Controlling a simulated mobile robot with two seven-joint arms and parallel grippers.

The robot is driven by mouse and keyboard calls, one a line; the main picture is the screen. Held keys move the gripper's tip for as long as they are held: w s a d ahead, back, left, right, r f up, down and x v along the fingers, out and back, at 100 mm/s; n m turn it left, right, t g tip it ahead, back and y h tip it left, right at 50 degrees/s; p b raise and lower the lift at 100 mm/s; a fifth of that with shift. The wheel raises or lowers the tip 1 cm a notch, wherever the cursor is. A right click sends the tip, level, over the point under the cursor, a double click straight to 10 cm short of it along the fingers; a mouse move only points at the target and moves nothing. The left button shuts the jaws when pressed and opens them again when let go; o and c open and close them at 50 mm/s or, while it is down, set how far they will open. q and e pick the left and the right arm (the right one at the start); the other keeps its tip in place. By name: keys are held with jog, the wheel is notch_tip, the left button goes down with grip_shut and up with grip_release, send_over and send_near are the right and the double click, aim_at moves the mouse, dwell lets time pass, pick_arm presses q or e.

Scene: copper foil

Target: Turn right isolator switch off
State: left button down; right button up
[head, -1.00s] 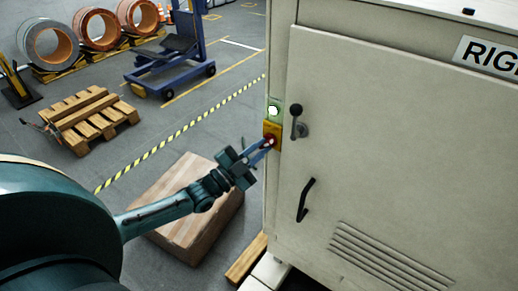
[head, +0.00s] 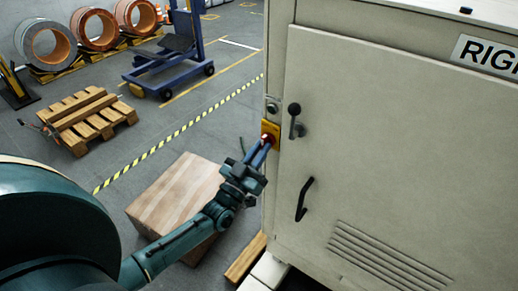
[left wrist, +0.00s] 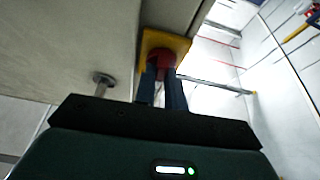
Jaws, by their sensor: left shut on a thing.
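The right isolator switch is a red knob (head: 267,138) on a yellow plate (head: 271,127) at the left edge of the beige cabinet (head: 390,130), whose sign begins "RIG" (head: 486,54). My left gripper (head: 264,144) is shut on the red knob, with its fingers reaching up to it from the lower left. In the left wrist view the two dark fingers (left wrist: 161,82) hold the red knob (left wrist: 161,60) in front of the yellow plate (left wrist: 181,44). The fingers partly hide the knob. The indicator lamp (head: 272,106) above the plate is unlit. My right gripper is not in view.
A lever handle (head: 294,118) stands out just right of the switch, and a black door handle (head: 305,198) sits lower. A pallet (head: 88,118) and a blue lift cart (head: 170,65) stand farther left.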

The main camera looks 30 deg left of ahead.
pick_arm(q)
jog(key=shift+d+r+n+g+y+p, duration=0.2)
jog(key=shift+n+y+p, duration=0.55)
jog(key=shift+n, duration=1.25)
jog(key=shift+d+f+n+g+y+p, duration=0.1)
jog(key=shift+n+g+y+p, duration=0.2)
jog(key=shift+n+y, duration=1.3)
jog(key=shift+d+r+n+g+y+p, duration=0.15)
jog(key=shift+n+y+p, duration=0.4)
jog(key=shift+n, duration=1.85)
jog(key=shift+a+f, duration=0.1)
jog(key=shift+f, duration=0.05)
jog(key=c, duration=1.5)
grip_release()
jog(key=shift+o, duration=0.2)
jog(key=b+v, duration=0.2)
jog(key=v, duration=1.1)
jog(key=shift+s, duration=0.2)
